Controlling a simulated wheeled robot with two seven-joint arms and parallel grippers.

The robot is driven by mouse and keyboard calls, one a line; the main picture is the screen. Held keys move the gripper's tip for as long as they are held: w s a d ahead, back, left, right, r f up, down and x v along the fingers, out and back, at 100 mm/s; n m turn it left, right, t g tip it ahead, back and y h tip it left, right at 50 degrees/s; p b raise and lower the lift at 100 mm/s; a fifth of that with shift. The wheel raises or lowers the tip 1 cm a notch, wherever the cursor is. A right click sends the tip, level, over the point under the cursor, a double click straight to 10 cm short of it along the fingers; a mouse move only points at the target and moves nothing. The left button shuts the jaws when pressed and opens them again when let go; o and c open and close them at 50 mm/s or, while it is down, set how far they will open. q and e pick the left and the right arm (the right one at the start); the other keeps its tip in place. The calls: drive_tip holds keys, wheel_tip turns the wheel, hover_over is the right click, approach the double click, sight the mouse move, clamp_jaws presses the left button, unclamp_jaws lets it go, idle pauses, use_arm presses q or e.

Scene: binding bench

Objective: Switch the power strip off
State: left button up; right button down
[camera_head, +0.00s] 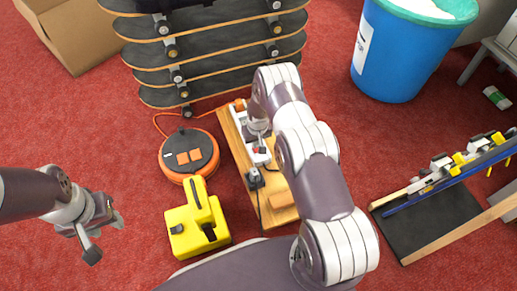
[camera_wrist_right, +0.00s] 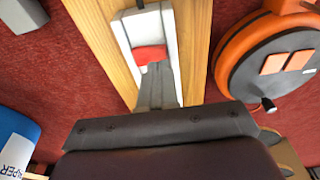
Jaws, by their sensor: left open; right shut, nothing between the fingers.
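The white power strip (camera_head: 239,114) lies on a wooden board (camera_head: 233,139) in the middle of the head view. Its red rocker switch (camera_wrist_right: 150,55) shows clearly in the right wrist view, near one end of the strip (camera_wrist_right: 170,28). My right gripper (camera_wrist_right: 156,75) is shut and empty, with its tips over the strip right beside the red switch. I cannot tell whether they touch it. In the head view my right arm hides part of the strip and board. My left gripper (camera_head: 103,235) is open and empty above the carpet at the left.
An orange cable reel (camera_head: 188,152) and a yellow box-shaped object (camera_head: 197,222) stand left of the board. A black plug (camera_head: 254,179) with a cord is on the board. Stacked skateboards (camera_head: 215,73) stand behind; a blue bin (camera_head: 392,60) is at back right.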

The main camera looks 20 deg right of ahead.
drive_tip(key=shift+f+b, duration=0.75)
drive_tip(key=shift+f, duration=0.2)
idle(0.3)
wheel_tip(320, 180, up, 7)
drive_tip(key=p, duration=0.5)
drive_tip(key=shift+p, duration=0.35)
